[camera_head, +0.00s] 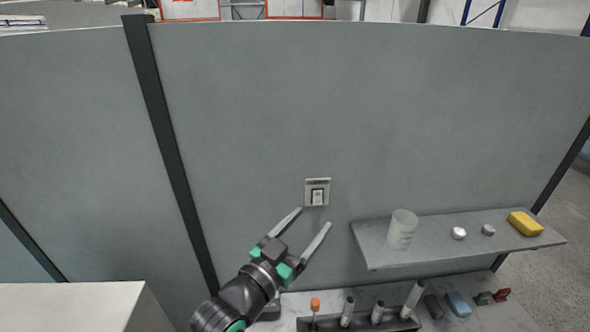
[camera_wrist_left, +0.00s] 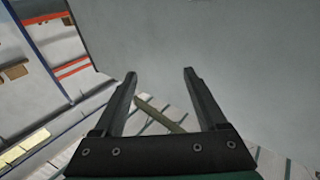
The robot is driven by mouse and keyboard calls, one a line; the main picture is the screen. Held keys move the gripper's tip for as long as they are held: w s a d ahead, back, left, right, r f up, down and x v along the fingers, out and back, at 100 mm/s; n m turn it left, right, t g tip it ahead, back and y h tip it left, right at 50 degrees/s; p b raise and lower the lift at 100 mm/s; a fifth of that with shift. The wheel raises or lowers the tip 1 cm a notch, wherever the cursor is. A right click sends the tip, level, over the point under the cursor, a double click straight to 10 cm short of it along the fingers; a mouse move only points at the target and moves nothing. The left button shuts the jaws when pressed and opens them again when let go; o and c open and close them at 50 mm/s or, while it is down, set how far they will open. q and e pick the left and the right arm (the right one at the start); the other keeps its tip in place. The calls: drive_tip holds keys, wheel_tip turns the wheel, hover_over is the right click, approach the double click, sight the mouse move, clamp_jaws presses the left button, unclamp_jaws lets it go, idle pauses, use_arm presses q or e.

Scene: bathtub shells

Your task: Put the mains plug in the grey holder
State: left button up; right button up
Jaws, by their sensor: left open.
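My left gripper (camera_head: 315,216) is open and empty, its fingertips just below a small light wall plate with a white rocker-like piece (camera_head: 317,192). In the left wrist view the two fingers (camera_wrist_left: 160,73) stand apart with nothing between their tips. I cannot pick out a mains plug for certain. A dark grey trough (camera_head: 402,324) at the bottom holds several upright handled tools; I cannot tell whether it is the grey holder. My right gripper is not seen.
A grey shelf (camera_head: 385,257) at right carries a translucent cup (camera_head: 402,229), a white piece (camera_head: 458,233), a grey piece (camera_head: 488,230) and a yellow block (camera_head: 525,223). The upper wall is bare.

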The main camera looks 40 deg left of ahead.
use_arm(q)
drive_tip(key=s+d+r+t+h, duration=0.1)
drive_tip(key=s+d+r+t, duration=0.1)
drive_tip(key=r, duration=0.8)
drive_tip(key=s+d+r+m+t+h, duration=0.1)
drive_tip(key=s+d+r+t, duration=0.2)
drive_tip(key=s+r, duration=0.3)
drive_tip(key=s+d+r+t+h, duration=0.2)
drive_tip(key=s+d+r+t, duration=0.1)
drive_tip(key=r, duration=1.1)
drive_tip(key=shift+s+d+r+m+t, duration=0.15)
drive_tip(key=shift+s+d+m+t, duration=0.25)
drive_tip(key=shift+s, duration=0.65)
drive_tip(key=shift+w+a, duration=0.1)
drive_tip(key=shift+a, duration=0.05)
wheel_tip(320, 180, up, 2)
drive_tip(key=shift+r+p, duration=0.1)
drive_tip(key=shift+p, duration=1.1)
